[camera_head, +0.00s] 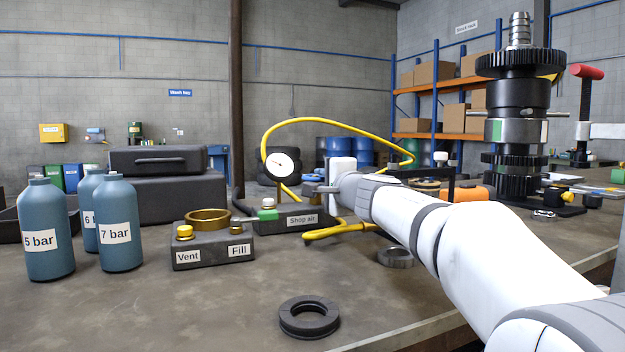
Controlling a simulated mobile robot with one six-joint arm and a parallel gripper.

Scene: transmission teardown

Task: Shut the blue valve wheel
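I see no blue valve wheel in the head view; my arm or other things may hide it. A dark block labelled "Shop air" (290,221) stands mid-bench, with a round white gauge (281,163) above it and a green-and-white knob (267,209) at its left. My gripper (322,189) is at the end of my white arm, which reaches in from the lower right. It appears just above the right part of this block. Its fingers are small and seen side-on, so their opening and any contact are unclear.
A yellow hose (330,122) arches over the block. Left are a "Vent"/"Fill" block (213,253), blue bottles (45,230) and a dark case (160,190). A black ring (309,318) lies in front. A tall gear stack (517,110) stands right. The front-left bench is clear.

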